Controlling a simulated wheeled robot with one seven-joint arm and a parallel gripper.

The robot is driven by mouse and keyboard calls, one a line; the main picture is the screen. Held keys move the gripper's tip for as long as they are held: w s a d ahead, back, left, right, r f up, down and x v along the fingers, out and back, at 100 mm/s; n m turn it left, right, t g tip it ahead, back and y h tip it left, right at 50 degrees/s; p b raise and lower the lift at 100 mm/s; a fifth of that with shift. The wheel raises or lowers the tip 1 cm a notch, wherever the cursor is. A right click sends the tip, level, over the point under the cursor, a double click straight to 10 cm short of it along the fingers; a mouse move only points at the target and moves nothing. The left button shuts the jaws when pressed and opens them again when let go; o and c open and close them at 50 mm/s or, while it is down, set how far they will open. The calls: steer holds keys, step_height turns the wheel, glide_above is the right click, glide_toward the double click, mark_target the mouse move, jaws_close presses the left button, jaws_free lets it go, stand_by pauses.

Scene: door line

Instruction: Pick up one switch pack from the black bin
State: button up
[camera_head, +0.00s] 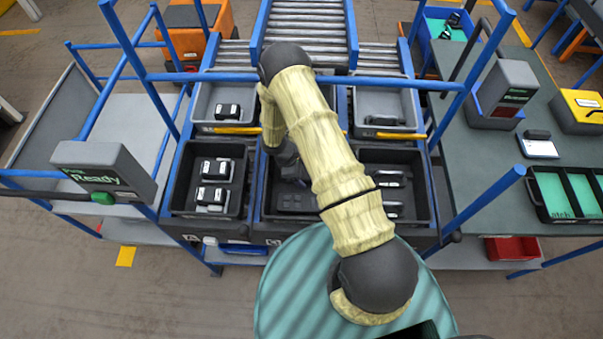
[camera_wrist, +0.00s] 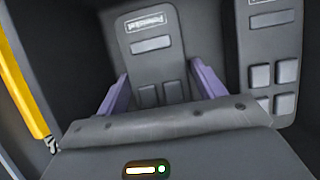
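In the wrist view, a dark grey switch pack (camera_wrist: 152,62) with a pale label and grey square keys lies between the two purple fingers of my gripper (camera_wrist: 160,72). The fingers are spread, one on each side of the pack, close to its edges; I cannot tell whether they touch it. A second grey switch pack (camera_wrist: 268,55) lies to the right, apart from the fingers. In the head view, my gripper (camera_head: 290,168) is low in the middle black bin (camera_head: 264,195), mostly hidden by my arm. A dark pack (camera_head: 292,200) shows there.
A left black bin (camera_head: 170,185) holds black-and-white packs, and a right black bin (camera_head: 425,190) holds more items. Grey bins (camera_head: 200,105) stand behind, with a yellow strip (camera_wrist: 22,85) close to the gripper's left. Blue rails (camera_head: 300,78) cross above the bins.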

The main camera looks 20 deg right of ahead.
steer(key=c, duration=0.7)
steer(key=shift+r, duration=0.1)
steer(key=shift+c, duration=0.2)
steer(key=shift+r+p, duration=0.2)
steer(key=shift+p, duration=0.2)
step_height(320, 180, up, 10)
steer(key=b, duration=0.3)
steer(key=shift+f, duration=0.1)
